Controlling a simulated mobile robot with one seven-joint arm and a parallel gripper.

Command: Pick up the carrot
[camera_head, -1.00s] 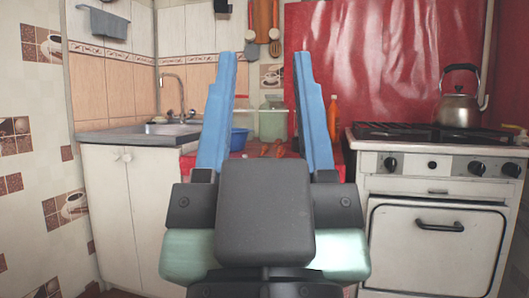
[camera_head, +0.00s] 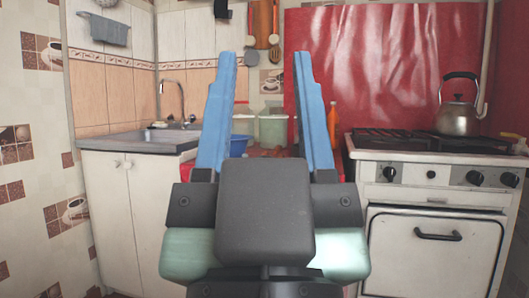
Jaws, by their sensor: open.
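My gripper (camera_head: 265,55) is in the middle of the view, with its two blue fingers spread wide and pointing up and away. Nothing is between the fingertips. Behind the fingers is the red-covered counter (camera_head: 188,168), mostly hidden by my gripper. A small strip of reddish-orange shows low between the fingers on this counter. I cannot tell whether it is the carrot, as it is small and partly covered by my gripper.
A blue bowl (camera_head: 239,145), pale green jar (camera_head: 273,130) and orange bottle (camera_head: 332,120) stand on the counter. The sink (camera_head: 170,137) is left. The stove (camera_head: 432,190) with a kettle (camera_head: 458,112) is right. Utensils (camera_head: 264,20) hang on the back wall.

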